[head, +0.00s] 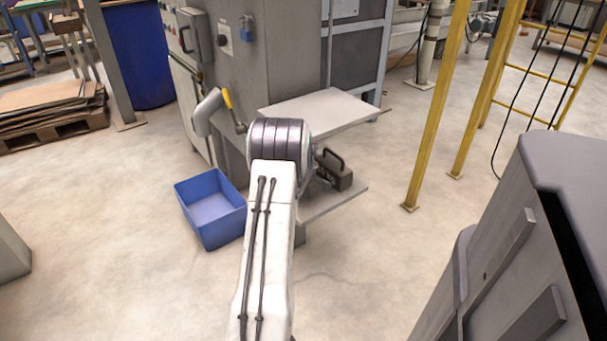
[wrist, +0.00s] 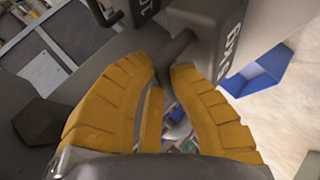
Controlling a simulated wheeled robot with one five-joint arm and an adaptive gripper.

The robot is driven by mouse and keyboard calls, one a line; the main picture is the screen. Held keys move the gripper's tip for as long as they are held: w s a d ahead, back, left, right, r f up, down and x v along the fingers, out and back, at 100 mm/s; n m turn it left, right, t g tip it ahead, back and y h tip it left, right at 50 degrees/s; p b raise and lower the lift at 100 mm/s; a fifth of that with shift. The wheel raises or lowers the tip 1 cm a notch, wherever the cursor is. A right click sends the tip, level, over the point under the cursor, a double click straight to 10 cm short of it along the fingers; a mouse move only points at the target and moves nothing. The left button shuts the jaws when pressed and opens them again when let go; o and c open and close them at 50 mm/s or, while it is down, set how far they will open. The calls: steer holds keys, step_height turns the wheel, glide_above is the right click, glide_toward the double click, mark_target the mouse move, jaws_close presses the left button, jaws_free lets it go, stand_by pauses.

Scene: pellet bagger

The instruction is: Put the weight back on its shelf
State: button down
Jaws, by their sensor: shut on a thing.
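In the wrist view my gripper (wrist: 172,80) has its two yellow fingers closed around the dark handle of a grey weight (wrist: 205,25) with pale lettering on its side. A second dark lettered block with a handle (wrist: 145,10) is partly visible at the top edge. In the head view a dark weight with a handle (head: 342,180) shows just right of my arm, over the low shelf (head: 335,203). I cannot tell from this view which block it is or whether it touches the shelf. My gripper is hidden behind my arm there.
A pale upper shelf (head: 320,108) juts from the grey machine cabinet (head: 265,70) above the low shelf. A blue bin (head: 212,205) stands on the floor to the left. Yellow posts (head: 437,105) stand to the right. A large grey housing (head: 530,240) fills the lower right.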

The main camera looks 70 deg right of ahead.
steer(key=shift+w+d+r, duration=0.15)
steer(key=shift+d, duration=0.4)
steer(key=shift+d, duration=0.15)
steer(key=shift+d, duration=0.25)
steer(key=shift+f+b, duration=0.7)
steer(key=shift+f, duration=1.05)
steer(key=shift+f, duration=0.1)
steer(key=c, duration=1.3)
jaws_free()
steer(key=shift+a+f, duration=0.15)
steer(key=shift+o, duration=0.2)
